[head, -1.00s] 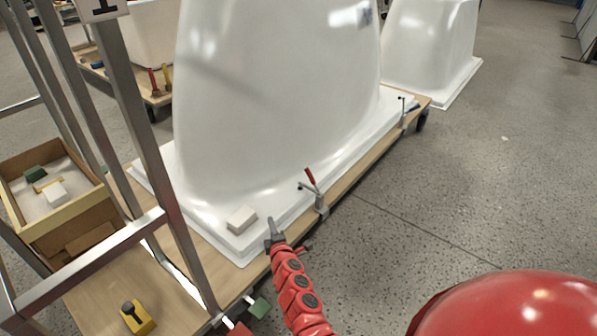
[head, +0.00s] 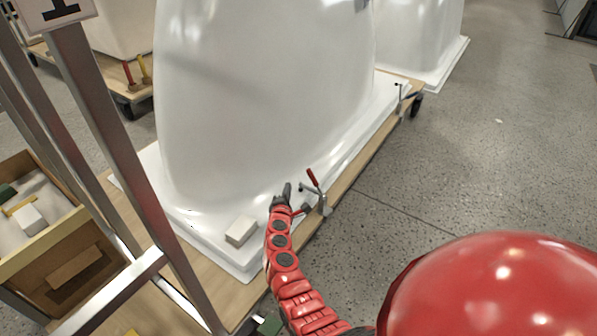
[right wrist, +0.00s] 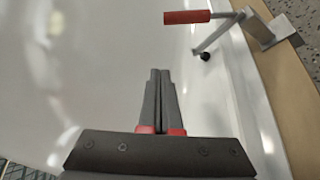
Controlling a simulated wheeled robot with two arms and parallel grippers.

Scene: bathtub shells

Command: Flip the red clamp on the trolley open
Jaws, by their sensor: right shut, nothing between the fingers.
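The red-handled clamp (head: 316,189) stands on the near edge of the wooden trolley (head: 341,196), its handle up and leaning left. In the right wrist view the red handle (right wrist: 187,17) lies ahead of the fingertips, with the metal arm and black pad tip to its right. My right gripper (head: 286,188) is just left of the clamp, above the white shell's flange, apart from the handle. Its fingers (right wrist: 160,75) are shut together with nothing between them. The left gripper is not in view.
The large white shell (head: 260,90) rises directly behind the gripper. A white block (head: 240,232) sits on its flange. Another clamp (head: 400,97) is at the trolley's far end. A metal frame (head: 110,140) and wooden box (head: 50,240) stand left. Floor at right is clear.

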